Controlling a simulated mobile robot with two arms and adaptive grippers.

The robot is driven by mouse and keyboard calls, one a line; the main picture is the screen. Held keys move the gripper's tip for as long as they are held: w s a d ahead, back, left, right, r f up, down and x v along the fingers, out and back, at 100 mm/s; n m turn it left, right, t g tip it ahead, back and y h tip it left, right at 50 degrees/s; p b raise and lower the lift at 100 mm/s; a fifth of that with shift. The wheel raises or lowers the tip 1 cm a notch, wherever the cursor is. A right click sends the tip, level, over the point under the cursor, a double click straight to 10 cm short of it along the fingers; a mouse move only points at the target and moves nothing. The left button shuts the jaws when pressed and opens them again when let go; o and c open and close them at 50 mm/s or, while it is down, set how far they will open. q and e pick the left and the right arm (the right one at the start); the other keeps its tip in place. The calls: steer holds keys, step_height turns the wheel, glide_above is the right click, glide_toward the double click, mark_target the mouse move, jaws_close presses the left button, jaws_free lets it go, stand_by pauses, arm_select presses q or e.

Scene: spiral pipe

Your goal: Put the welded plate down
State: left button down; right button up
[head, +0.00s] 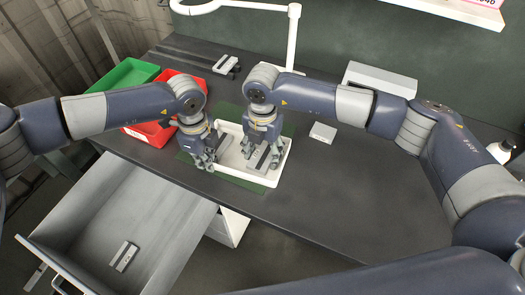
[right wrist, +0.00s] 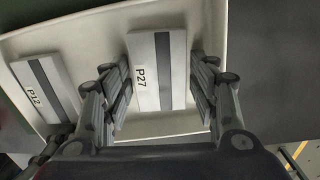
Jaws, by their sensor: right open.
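The plate marked P27 (right wrist: 158,72), light grey with a dark stripe, lies over the white tray (head: 285,170) between the fingers of my right gripper (right wrist: 160,90). The fingers stand open on both sides, with small gaps to the plate. A similar plate marked P12 (right wrist: 45,85) lies to its left in the right wrist view, in the same tray. In the head view my right gripper (head: 259,154) points down into the tray. My left gripper (head: 204,162) is at the tray's left edge; its finger gap is too small to read.
The tray stands on a green mat (head: 245,184). Green (head: 125,74) and red (head: 150,134) bins stand at the left. An open drawer (head: 85,215) holds a plate (head: 124,256). A small grey block (head: 322,132) lies right of the tray. The tabletop further right is clear.

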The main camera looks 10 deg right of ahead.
mark_target(262, 157)
arm_select(q)
steer(key=shift+r, duration=0.1)
arm_select(e)
step_height(262, 157, up, 12)
steer(key=shift+r, duration=0.15)
stand_by(0.4)
arm_select(q)
steer(key=c, duration=1.7)
jaws_free()
arm_select(e)
steer(key=shift+s, duration=0.1)
